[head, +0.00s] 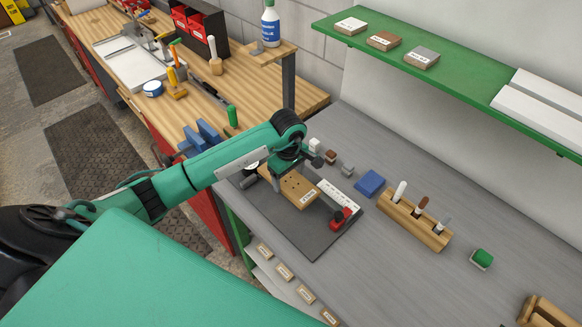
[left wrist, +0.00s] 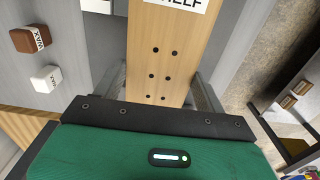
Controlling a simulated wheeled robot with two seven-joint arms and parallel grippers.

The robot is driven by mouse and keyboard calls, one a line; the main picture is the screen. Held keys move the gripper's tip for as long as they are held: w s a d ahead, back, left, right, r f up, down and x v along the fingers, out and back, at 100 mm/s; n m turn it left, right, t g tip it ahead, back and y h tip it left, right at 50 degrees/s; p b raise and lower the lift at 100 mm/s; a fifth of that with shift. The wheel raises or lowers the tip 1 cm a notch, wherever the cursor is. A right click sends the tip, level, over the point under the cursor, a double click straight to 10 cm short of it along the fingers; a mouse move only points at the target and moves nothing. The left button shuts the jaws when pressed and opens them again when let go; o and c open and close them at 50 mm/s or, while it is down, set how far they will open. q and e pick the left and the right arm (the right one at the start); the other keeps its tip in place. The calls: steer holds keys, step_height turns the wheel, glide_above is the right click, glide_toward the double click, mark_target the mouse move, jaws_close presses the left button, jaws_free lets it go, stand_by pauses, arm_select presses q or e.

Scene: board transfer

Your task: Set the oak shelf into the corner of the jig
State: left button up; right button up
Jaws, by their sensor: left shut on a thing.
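The oak shelf (head: 299,192) is a pale wood board with several dark holes and a white label. My left gripper (head: 279,180) is shut on one end of it, over the dark grey base mat (head: 303,241) of the jig. A white marked strip (head: 339,194) and a red and black clamp (head: 343,216) stand on the mat beside the shelf's free end. In the left wrist view the shelf (left wrist: 165,50) lies between the two fingers (left wrist: 158,88). I cannot tell whether the shelf touches the mat or the strip. My right gripper is not in view.
Small white (head: 315,146), brown (head: 331,157) and grey (head: 347,170) blocks stand behind the mat. A blue block (head: 370,183) and a wooden tool holder (head: 414,222) stand to its right. A green shelf (head: 455,82) overhangs the bench.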

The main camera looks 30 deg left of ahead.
arm_select(q)
steer(key=shift+f+b, duration=1.4)
steer(key=shift+f, duration=1.45)
steer(key=shift+w+a+b, duration=0.2)
steer(key=shift+a+b, duration=0.2)
steer(key=shift+a, duration=0.15)
steer(key=shift+w+r+b, duration=0.1)
steer(key=shift+w+b, duration=0.2)
steer(key=shift+b, duration=0.5)
steer(key=o, duration=1)
steer(key=shift+a, duration=0.15)
steer(key=shift+c, duration=0.2)
steer(key=shift+o, duration=0.9)
steer(key=shift+f, duration=0.2)
